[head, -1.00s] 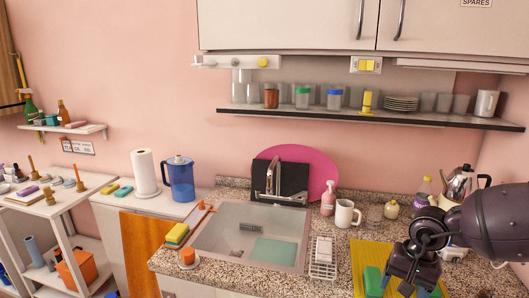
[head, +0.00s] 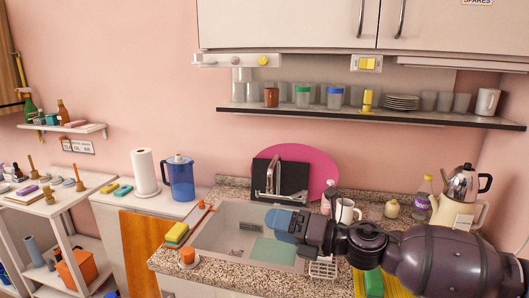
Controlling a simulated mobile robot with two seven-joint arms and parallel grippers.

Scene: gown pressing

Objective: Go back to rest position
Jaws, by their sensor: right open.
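My right arm comes in from the right, across the counter. My right gripper (head: 283,222) is open, above the right part of the sink (head: 218,236). A pale blue rounded patch shows at its tip; I cannot tell whether it is part of the gripper or a thing behind it. My left gripper is not in view.
A white mug (head: 346,211) and a pink soap bottle (head: 327,200) stand close behind my arm. A green sponge (head: 373,282) lies on the yellow board (head: 396,288) below it. A kettle (head: 462,183) stands at the right. The shelf (head: 375,116) runs above.

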